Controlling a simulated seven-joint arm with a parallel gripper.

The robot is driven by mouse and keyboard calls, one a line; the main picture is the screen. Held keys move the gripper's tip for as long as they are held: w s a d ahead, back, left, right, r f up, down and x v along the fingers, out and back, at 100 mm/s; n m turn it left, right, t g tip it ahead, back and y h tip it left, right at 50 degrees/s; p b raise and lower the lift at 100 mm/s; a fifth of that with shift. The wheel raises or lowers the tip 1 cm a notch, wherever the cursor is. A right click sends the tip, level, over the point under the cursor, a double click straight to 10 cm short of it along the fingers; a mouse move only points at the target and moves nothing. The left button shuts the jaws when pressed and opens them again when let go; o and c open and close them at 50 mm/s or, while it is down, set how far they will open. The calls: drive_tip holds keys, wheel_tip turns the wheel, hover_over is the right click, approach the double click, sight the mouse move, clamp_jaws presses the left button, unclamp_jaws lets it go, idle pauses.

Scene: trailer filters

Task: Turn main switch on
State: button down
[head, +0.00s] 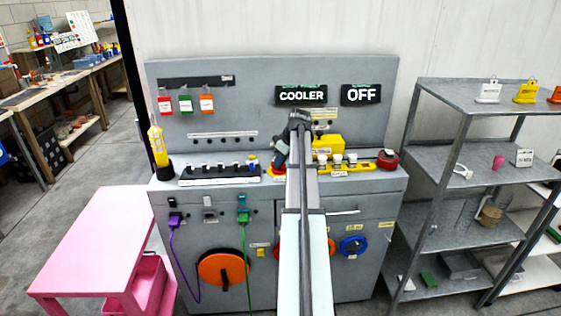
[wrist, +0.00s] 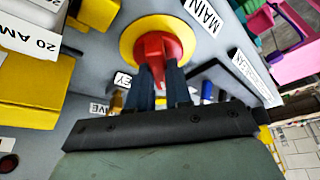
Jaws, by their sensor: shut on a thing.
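The main switch is a red knob on a round yellow plate (wrist: 128,40), with a label reading MAIN (wrist: 203,14) beside it in the wrist view. My gripper (wrist: 161,72) has its two dark fingers closed on either side of the red knob (wrist: 155,47). In the head view, my gripper (head: 281,158) reaches down to the sloped top of the grey console, and my arm hides most of the switch. A bit of its red and yellow (head: 277,174) shows beside the gripper. A dark sign above reads OFF (head: 360,94), beside one reading COOLER (head: 302,95).
Yellow blocks (head: 328,145) stand right of my gripper. A black strip of small parts (head: 220,174) lies to its left, with a yellow bottle (head: 158,146) at the console's left end. A pink table (head: 95,240) and grey shelves (head: 470,122) flank the console (head: 385,76).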

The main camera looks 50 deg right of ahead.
drive_tip(key=m, duration=0.1)
drive_tip(key=m+h, duration=0.1)
drive_tip(key=m, duration=0.1)
drive_tip(key=m+h, duration=0.1)
drive_tip(key=m, duration=0.1)
drive_tip(key=shift+a, duration=0.25)
drive_tip(key=shift+w+m+g+h, duration=0.1)
drive_tip(key=shift+m+g+h, duration=0.25)
drive_tip(key=shift+m, duration=0.9)
drive_tip(key=shift+m+g+h, duration=0.15)
drive_tip(key=shift+m+h, duration=0.3)
drive_tip(key=shift+m, duration=0.8)
drive_tip(key=c, duration=1)
unclamp_jaws()
drive_tip(key=shift+c, duration=0.2)
drive_tip(key=shift+r, duration=0.1)
drive_tip(key=v, duration=1.3)
drive_tip(key=shift+r, duration=0.35)
drive_tip(key=shift+a, duration=0.15)
